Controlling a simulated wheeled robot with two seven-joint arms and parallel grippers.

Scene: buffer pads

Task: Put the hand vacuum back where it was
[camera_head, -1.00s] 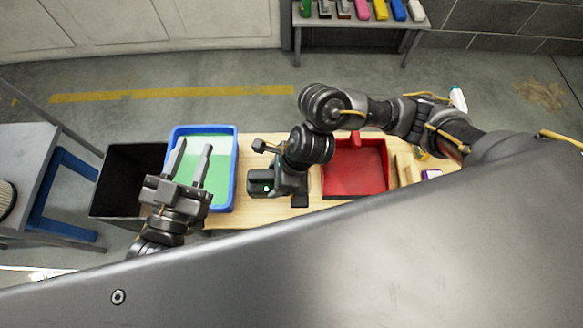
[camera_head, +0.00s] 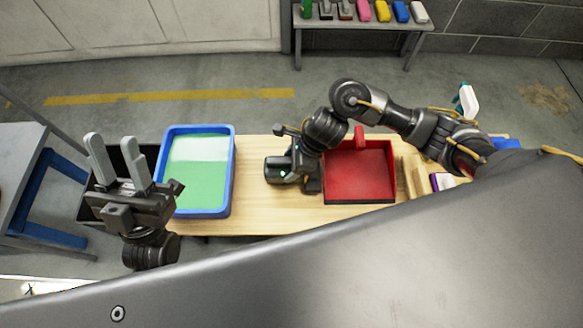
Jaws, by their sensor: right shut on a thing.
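The hand vacuum (camera_head: 277,170) looks like a dark, rounded body with a small green light. It is over the wooden table, between the blue tray and the red dustpan. My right gripper (camera_head: 299,172) is shut on it, seen from above, with its fingers largely hidden by my wrist. I cannot tell whether the vacuum touches the table. My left gripper (camera_head: 118,164) is open and empty, left of the blue tray, with its two grey fingers apart.
The wooden table (camera_head: 260,218) bears a blue tray (camera_head: 231,180) with a green and white inside and a red dustpan (camera_head: 358,172). Wooden pieces (camera_head: 412,176) and a spray bottle (camera_head: 467,99) are at right. A black bin (camera_head: 90,207) stands at left.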

